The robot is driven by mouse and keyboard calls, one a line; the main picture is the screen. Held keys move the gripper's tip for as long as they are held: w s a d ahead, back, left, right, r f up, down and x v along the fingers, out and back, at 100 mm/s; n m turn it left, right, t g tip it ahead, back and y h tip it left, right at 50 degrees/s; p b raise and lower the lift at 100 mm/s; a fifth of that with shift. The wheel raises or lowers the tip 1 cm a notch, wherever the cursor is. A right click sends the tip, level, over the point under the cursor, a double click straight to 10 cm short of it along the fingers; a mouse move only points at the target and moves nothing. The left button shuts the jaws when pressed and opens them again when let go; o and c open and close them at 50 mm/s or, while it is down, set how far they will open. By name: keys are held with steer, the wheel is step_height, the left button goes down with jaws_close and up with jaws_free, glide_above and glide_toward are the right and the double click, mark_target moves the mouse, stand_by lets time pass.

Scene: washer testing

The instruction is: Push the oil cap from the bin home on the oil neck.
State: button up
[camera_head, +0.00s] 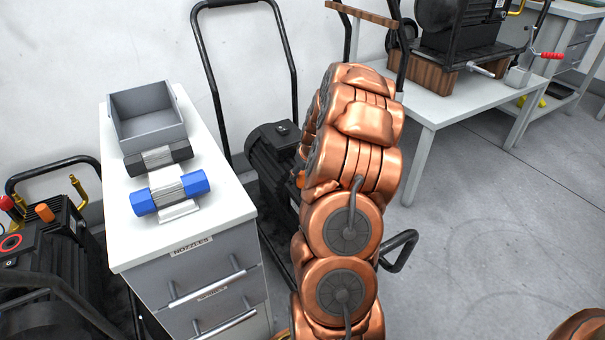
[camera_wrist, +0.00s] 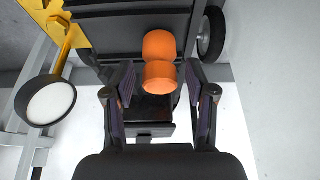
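Two orange cylindrical pieces show in the wrist view, end to end against a black machine (camera_wrist: 105,22). The nearer piece (camera_wrist: 158,78) looks like the oil cap. The farther piece (camera_wrist: 160,45) sits behind it, and whether it is the oil neck I cannot tell. My gripper (camera_wrist: 160,68) has its fingers apart on either side of the nearer piece, with a narrow gap visible at each side. In the head view, the grey bin (camera_head: 148,135) stands on the white cabinet and looks empty. My copper arm hides most of the middle machine; a bit of orange (camera_head: 300,179) shows beside it.
A blue-ended fixture (camera_head: 170,193) stands on the cabinet (camera_head: 228,207) in front of the bin. Another black machine (camera_head: 40,250) is at left. A table (camera_head: 455,103) with equipment stands at upper right. A round gauge (camera_wrist: 45,100) and wheel (camera_wrist: 211,33) flank the wrist view.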

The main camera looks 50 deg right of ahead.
steer(key=shift+r, duration=0.1)
stand_by(0.3)
steer(key=v, duration=1.1)
steer(key=shift+s+r, duration=0.15)
steer(key=shift+r, duration=0.25)
steer(key=s+a+r+n+g+y+p, duration=0.1)
steer(key=s+a+r+p, duration=0.1)
steer(key=a+r+p, duration=0.85)
steer(key=s+a+r+n+g+y+p, duration=0.15)
steer(key=a+r+p, duration=0.55)
steer(key=a+r, duration=0.7)
steer(key=s+a+r+g+p, duration=0.1)
steer(key=s+a+r+p, duration=0.4)
steer(key=s+p, duration=0.1)
steer(key=s+a+r+g+p, duration=0.1)
steer(key=s+a+r+p, duration=0.4)
steer(key=s, duration=0.4)
steer(key=s+a+r+n+g+h+p, duration=0.1)
steer(key=s+a+r+p, duration=0.5)
steer(key=s+r+p, duration=0.1)
steer(key=shift+s+r+g+p, duration=0.2)
steer(key=shift+g+p, duration=0.15)
steer(key=shift+p, duration=0.25)
